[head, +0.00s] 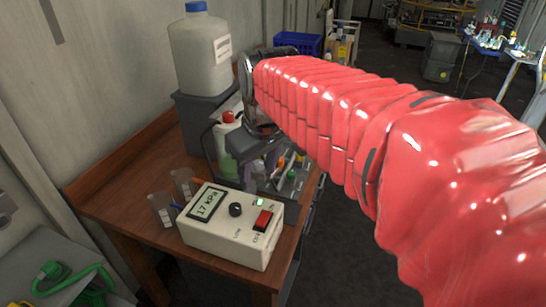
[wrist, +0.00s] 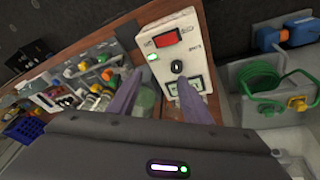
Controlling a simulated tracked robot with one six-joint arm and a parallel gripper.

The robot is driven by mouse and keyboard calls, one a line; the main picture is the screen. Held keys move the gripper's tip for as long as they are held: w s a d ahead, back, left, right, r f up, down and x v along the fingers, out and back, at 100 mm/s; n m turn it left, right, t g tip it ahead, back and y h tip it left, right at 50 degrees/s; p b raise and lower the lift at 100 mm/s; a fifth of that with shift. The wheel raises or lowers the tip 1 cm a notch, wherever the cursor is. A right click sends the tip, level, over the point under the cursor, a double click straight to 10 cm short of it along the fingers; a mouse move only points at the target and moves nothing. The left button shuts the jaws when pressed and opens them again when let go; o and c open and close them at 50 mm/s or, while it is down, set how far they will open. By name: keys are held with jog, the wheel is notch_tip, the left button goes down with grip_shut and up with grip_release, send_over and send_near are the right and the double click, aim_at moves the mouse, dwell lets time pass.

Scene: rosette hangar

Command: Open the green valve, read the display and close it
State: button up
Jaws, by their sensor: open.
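A white instrument box (head: 225,240) stands on the wooden table. Its display (head: 206,204) reads 17 kPa in the head view. The box has a black knob, a red switch and a lit green lamp; it also shows in the wrist view (wrist: 172,50). A green fitting with a curved green hose (head: 52,269), possibly the green valve, is at the lower left; its handle position is unclear. A green hose coil (wrist: 257,77) shows at the right of the wrist view. My gripper (wrist: 158,76) is open and empty, its purple fingers over the table beside the box.
Two small cups (head: 160,208) stand left of the box. A large white jug (head: 202,55) stands on a grey block at the back. Several bottles and tools (wrist: 92,75) crowd the table beside my gripper. A blue crate (head: 297,45) is behind. Dark floor is open at right.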

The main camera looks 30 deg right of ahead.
jog(key=w+d+f+n+g, duration=0.1)
jog(key=w+d+n+g, duration=0.1)
jog(key=w+d, duration=0.85)
jog(key=n+g+y, duration=0.1)
jog(key=n+g, duration=0.1)
send_over(292, 172)
notch_tip(292, 172, down, 7)
jog(key=shift+w+d+f, duration=0.1)
jog(key=shift+d+f, duration=0.05)
jog(key=shift+f, duration=0.1)
jog(key=f, duration=1.3)
jog(key=shift+a+f, duration=0.2)
jog(key=shift+f, duration=0.1)
jog(key=shift+c, duration=0.2)
jog(key=c, duration=1)
